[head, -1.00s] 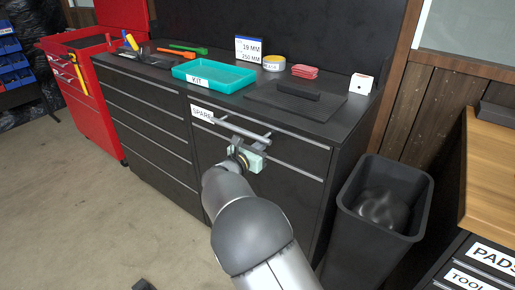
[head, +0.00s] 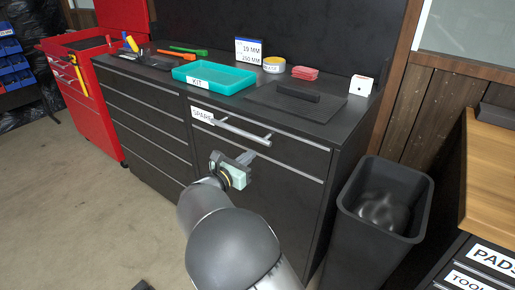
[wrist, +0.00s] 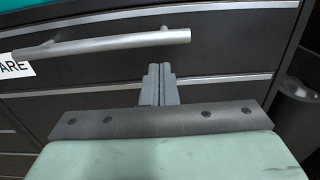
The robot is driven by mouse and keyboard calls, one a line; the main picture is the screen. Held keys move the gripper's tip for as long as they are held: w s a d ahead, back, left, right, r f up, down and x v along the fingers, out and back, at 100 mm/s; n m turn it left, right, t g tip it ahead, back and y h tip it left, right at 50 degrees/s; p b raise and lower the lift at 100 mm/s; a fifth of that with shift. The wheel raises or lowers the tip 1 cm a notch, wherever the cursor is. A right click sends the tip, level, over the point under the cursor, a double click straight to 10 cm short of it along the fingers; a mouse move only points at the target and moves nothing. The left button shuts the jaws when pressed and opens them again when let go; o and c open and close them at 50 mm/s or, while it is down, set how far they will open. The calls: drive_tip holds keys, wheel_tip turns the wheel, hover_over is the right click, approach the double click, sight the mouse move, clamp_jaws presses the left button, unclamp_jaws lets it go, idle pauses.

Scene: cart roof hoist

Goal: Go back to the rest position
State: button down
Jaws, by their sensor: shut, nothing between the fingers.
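My gripper (head: 248,156) is in front of the black cabinet (head: 300,215), below the bar handle (head: 240,129) of the drawer labelled SPARE. In the wrist view my gripper's two fingers (wrist: 160,72) are together with nothing between them. The handle also shows in the wrist view (wrist: 110,44), above and left of the fingertips, and appears apart from them. The SPARE drawer front (wrist: 225,55) looks closed.
On the cabinet top are a teal KIT tray (head: 244,86), a dark mat (head: 335,107), a yellow tape roll (head: 274,64) and red pads (head: 305,73). A black bin (head: 352,225) stands at right. A wooden bench (head: 490,190) is beyond it. Open floor (head: 75,215) lies at left.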

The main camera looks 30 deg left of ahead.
drive_tip(key=s, duration=0.6)
drive_tip(key=shift+s+a, duration=0.25)
drive_tip(key=shift+s, duration=0.05)
drive_tip(key=w+d+r+m+g+h+p, duration=0.2)
drive_tip(key=d+m+g, duration=0.25)
drive_tip(key=d, duration=0.75)
drive_tip(key=w+d+r+m+g+h+p, duration=0.1)
drive_tip(key=d+m+g+h+p, duration=0.15)
drive_tip(key=d+m, duration=0.65)
drive_tip(key=w+d+r+m+g+h+p, duration=0.15)
drive_tip(key=d+g, duration=0.35)
drive_tip(key=d, duration=1)
drive_tip(key=s+d+r+m+g+y+p, duration=0.1)
drive_tip(key=s+d+m+g, duration=0.15)
drive_tip(key=d+m, duration=0.2)
drive_tip(key=s+d+r+m+g+p, duration=0.1)
drive_tip(key=s+d+m, duration=0.25)
drive_tip(key=d, duration=0.25)
drive_tip(key=s+d+r+m+g+y+p, duration=0.1)
drive_tip(key=s+d+m+y+p, duration=0.1)
drive_tip(key=s+m, duration=0.4)
drive_tip(key=s+d+r+m+g+y+p, duration=0.1)
drive_tip(key=s+d+m+y+p, duration=0.1)
drive_tip(key=s, duration=0.7)
drive_tip(key=d+m+y, duration=0.1)
drive_tip(key=m+y, duration=0.1)
drive_tip(key=m, duration=0.1)
drive_tip(key=shift+d+m, duration=0.15)
drive_tip(key=shift+m, duration=0.25)
drive_tip(key=shift+r, duration=0.1)
